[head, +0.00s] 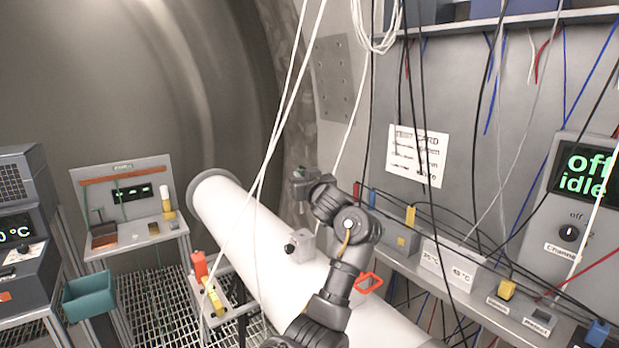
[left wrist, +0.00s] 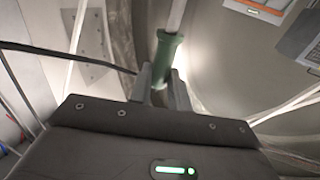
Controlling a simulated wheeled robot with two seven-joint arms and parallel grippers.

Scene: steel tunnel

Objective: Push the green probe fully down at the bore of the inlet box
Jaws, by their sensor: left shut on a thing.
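In the left wrist view the green probe (left wrist: 166,54) has a green grip and a pale shaft running up out of the picture. My left gripper (left wrist: 160,88) is shut on the green grip. In the head view my left gripper (head: 301,184) is above the white pipe, in front of the tunnel wall; the probe cannot be made out there. A small grey box (head: 300,246) with a dark knob on its side sits on the pipe below the gripper; it may be the inlet box. Its bore cannot be made out. My right gripper is not in view.
The white pipe (head: 238,218) runs diagonally across the middle. Loose white cables (head: 284,110) hang close to my arm. A wall shelf (head: 473,298) with small boxes stands at right. A bench (head: 133,243), a teal bin (head: 90,295) and a red bottle (head: 200,267) are at left.

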